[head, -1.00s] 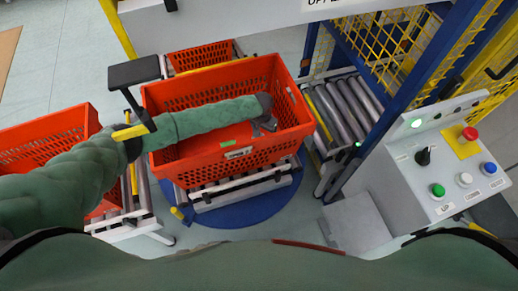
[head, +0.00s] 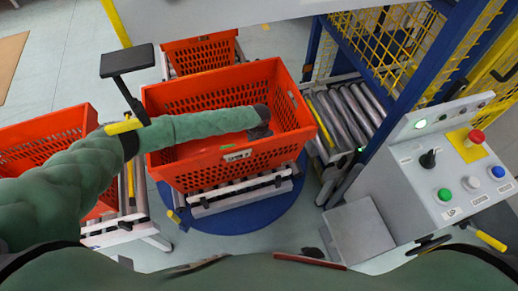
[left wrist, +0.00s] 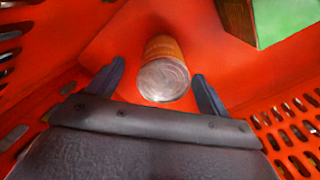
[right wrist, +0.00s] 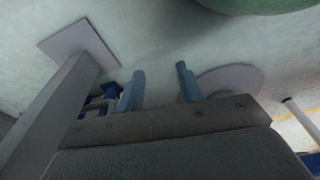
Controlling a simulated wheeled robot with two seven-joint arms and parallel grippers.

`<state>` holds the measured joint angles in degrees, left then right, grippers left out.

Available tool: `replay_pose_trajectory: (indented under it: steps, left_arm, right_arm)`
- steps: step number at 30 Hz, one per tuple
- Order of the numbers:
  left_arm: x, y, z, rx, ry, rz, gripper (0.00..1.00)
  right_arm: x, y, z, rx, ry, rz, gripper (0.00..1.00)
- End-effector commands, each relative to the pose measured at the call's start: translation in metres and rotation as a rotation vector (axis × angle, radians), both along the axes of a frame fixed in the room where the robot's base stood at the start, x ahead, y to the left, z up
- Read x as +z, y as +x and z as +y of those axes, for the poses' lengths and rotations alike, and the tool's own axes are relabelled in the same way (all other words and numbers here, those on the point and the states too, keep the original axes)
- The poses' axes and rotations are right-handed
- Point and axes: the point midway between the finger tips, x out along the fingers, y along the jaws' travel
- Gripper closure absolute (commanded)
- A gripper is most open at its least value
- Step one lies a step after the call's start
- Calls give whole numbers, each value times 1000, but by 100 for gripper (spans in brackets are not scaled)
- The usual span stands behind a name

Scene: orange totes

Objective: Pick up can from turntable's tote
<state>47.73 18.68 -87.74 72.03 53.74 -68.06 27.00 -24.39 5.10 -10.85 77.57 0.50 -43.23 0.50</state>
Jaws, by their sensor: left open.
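The can (left wrist: 163,78), with an orange side and a silvery round end, is inside the orange tote (head: 282,150) on the blue turntable (head: 240,218). In the left wrist view its end faces the camera. My left gripper (head: 262,132) reaches down inside this tote. Its open fingers (left wrist: 160,72) stand on either side of the can, with a visible gap at each side. The can is hidden in the head view. My right gripper (right wrist: 160,72) shows only in its wrist view, fingers apart with nothing between them.
A box with a green face (left wrist: 285,20) lies in the tote near the can. The tote's slotted walls are close around my left gripper. Other orange totes stand at left (head: 45,140) and behind (head: 200,52). A control panel (head: 445,170) stands at right.

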Motion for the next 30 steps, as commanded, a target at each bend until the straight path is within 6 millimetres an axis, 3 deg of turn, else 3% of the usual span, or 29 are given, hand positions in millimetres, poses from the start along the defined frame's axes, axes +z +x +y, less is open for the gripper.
replay_pose_trajectory:
  steps: [24,30]
  left_arm:
    - [-46,6,3,0,-1,-1,21]
    - [-47,5,3,0,0,0,21]
  right_arm:
    - [113,28,29,-11,32,44,64]
    - [125,30,30,-12,33,46,64]
